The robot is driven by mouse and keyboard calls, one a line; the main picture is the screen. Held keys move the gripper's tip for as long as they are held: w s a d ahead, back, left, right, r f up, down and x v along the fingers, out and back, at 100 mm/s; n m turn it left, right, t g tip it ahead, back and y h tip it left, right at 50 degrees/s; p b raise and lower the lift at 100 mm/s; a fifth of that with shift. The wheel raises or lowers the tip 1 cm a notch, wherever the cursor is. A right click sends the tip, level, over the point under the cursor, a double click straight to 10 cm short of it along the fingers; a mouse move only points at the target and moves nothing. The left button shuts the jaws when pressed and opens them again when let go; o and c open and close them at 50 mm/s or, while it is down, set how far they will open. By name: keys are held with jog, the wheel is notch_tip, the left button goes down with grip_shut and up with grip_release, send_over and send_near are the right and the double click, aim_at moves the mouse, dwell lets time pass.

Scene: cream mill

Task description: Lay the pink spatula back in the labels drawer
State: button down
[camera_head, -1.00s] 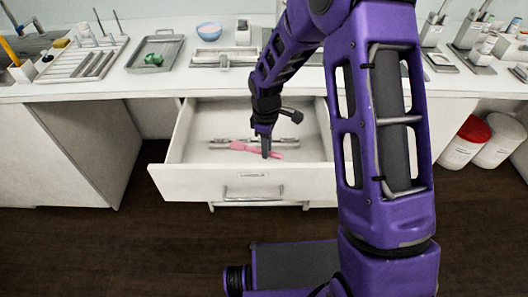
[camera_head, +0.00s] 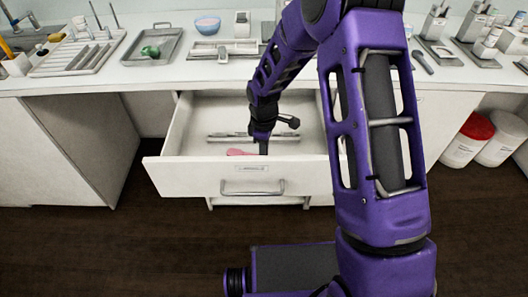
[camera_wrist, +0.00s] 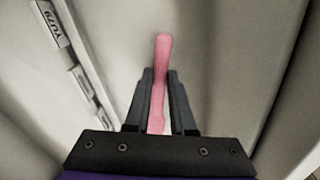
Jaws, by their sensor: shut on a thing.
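The pink spatula (camera_wrist: 162,60) is between the dark fingers of my gripper (camera_wrist: 158,88) in the wrist view, its end sticking out past the fingertips. In the head view, my gripper (camera_head: 262,148) reaches down inside the open labels drawer (camera_head: 205,178), and part of the pink spatula (camera_head: 240,152) shows beside the fingers, low behind the drawer front. My gripper is shut on the spatula. The drawer front hides the spatula's lower part, so I cannot tell whether it touches the drawer floor.
A metallic strip (camera_head: 230,136) lies across the drawer behind the spatula; printed labels (camera_wrist: 54,25) show at the left in the wrist view. The counter (camera_head: 130,82) above holds a grey tray (camera_head: 172,54), a blue bowl (camera_head: 207,25) and a rack (camera_head: 78,57).

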jog(key=shift+f+b, duration=0.55)
jog(key=shift+f, duration=0.25)
dwell(0.4)
jog(key=c, duration=0.7)
grip_release()
